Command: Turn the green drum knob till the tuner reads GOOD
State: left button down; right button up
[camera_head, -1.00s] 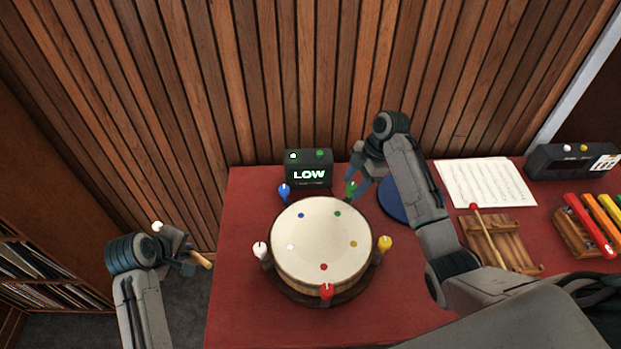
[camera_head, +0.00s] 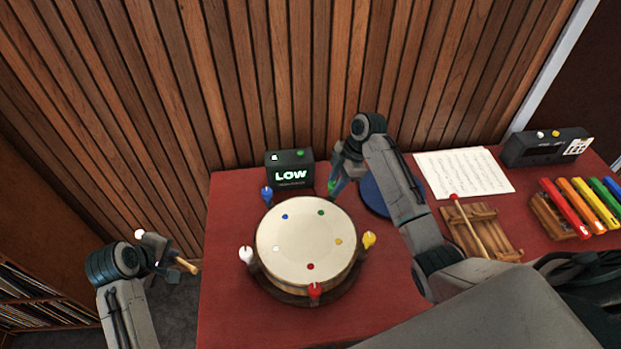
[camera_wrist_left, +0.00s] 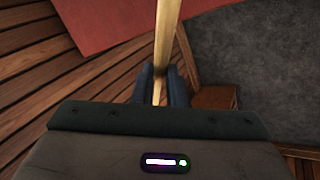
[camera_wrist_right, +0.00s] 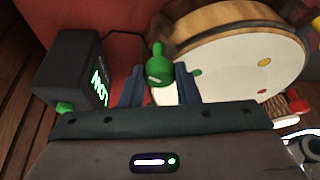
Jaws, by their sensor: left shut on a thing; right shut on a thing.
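The drum (camera_head: 305,243) stands on the red table with coloured knobs around its rim. The green knob (camera_head: 331,186) is at its far right side, partly hidden by my right gripper (camera_head: 338,178). In the right wrist view the green knob (camera_wrist_right: 160,72) sits between the two fingers, which are shut on it. The tuner (camera_head: 290,170) behind the drum reads LOW. My left gripper (camera_head: 166,262) is left of the table, shut on a wooden stick (camera_head: 186,265); the stick (camera_wrist_left: 161,50) also shows in the left wrist view.
Blue (camera_head: 266,194), white (camera_head: 246,255), red (camera_head: 314,290) and yellow (camera_head: 369,239) knobs ring the drum. A blue disc (camera_head: 374,195) lies beside my right arm. Sheet music (camera_head: 464,173), a wooden block with a mallet (camera_head: 480,232) and coloured bars (camera_head: 565,208) are to the right.

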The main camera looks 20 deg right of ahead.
jog(key=m+p, duration=0.1)
jog(key=m+t+p, duration=0.1)
jog(key=shift+r+m, duration=0.2)
jog(key=shift+m, duration=0.1)
jog(key=shift+f+m+t+h+p, duration=0.1)
jog(key=shift+m+t+h+p, duration=0.25)
jog(key=shift+m+p, duration=0.75)
jog(key=o, duration=1)
jog(key=shift+c, duration=0.2)
jog(key=shift+s, duration=0.1)
